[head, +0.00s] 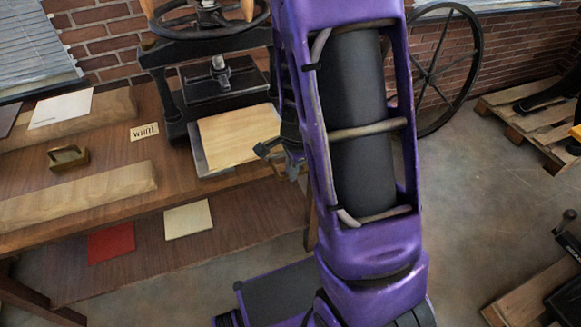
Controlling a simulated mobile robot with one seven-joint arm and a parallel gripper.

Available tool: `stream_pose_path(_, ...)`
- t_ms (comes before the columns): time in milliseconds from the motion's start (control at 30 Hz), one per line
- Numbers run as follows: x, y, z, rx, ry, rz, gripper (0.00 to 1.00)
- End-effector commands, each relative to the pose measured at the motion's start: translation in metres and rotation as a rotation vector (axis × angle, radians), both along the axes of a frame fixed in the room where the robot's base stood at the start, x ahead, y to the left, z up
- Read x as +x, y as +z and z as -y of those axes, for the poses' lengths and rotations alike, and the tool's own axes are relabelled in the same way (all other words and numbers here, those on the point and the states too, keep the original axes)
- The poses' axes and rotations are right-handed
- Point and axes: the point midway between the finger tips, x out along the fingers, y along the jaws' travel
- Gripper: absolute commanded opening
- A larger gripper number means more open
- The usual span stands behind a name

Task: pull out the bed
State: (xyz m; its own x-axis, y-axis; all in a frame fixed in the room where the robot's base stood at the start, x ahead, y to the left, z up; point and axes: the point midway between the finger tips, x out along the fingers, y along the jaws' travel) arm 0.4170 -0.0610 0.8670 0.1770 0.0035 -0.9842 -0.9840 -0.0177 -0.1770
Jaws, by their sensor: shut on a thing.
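The black hand press (167,95) stands at the back of the wooden table. Its bed, a flat grey plate (198,157), sticks out at the front of the press towards me. A pale wooden board (240,137) lies on the bed and covers most of it. My gripper (277,158) is at the front right corner of the bed, shut on its edge or on a part there. My purple arm hides the right side of the press and most of the gripper, so the exact contact is hidden.
On the table (110,160) are a small brass box (68,157), a card with letters (144,132) and a white sheet (61,109). A lower shelf holds a red sheet (111,243) and a cream sheet (188,220). A large spoked wheel (447,75) and pallets (535,120) stand right.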

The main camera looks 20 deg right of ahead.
Motion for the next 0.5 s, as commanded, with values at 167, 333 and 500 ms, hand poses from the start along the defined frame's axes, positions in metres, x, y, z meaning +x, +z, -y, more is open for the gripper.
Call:
stream_pose_path(167, -0.0003, 0.0001, -0.0003, 0.001, 0.0, 0.0, 0.0)
stream_pose_path(333, 0.0, 0.0002, -0.0003, 0.0, 0.001, 0.0, 0.2)
stream_pose_path(500, 0.0001, 0.0002, -0.0002, 0.0, 0.0, 0.001, 0.45)
